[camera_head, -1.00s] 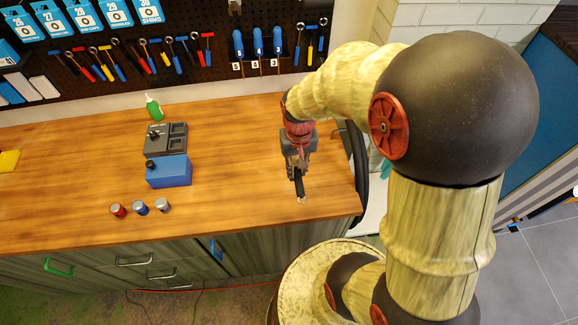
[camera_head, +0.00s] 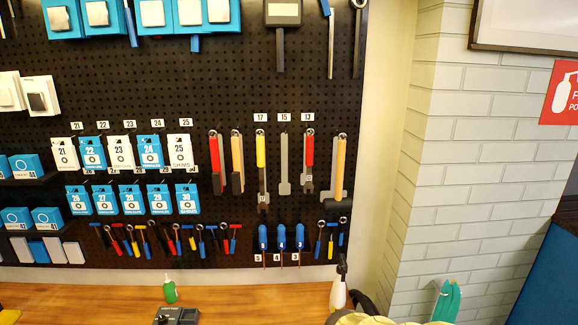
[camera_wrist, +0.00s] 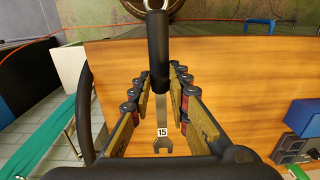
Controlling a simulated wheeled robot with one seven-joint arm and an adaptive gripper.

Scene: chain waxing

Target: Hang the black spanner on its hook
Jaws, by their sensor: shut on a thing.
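The black spanner (camera_wrist: 158,52) has a black handle, a ring end at the top of the wrist view and an open-jaw end with a white "15" tag. My gripper (camera_wrist: 158,100) is shut on it, with a finger on each side. Below it in the wrist view is the wooden counter. In the head view, a grey spanner-shaped outline (camera_head: 284,165) hangs under the "15" label (camera_head: 284,117) on the pegboard, with no tool over it. The hook itself is too small to make out clearly. My gripper cannot be made out in the head view.
On the black pegboard (camera_head: 335,75), a yellow-handled spanner (camera_head: 261,165) hangs left of the outline and a red-handled one (camera_head: 308,160) right of it. Blue screwdrivers (camera_head: 281,237) hang below. A green bottle (camera_head: 169,291) stands on the counter (camera_head: 250,300). A brick wall is at right.

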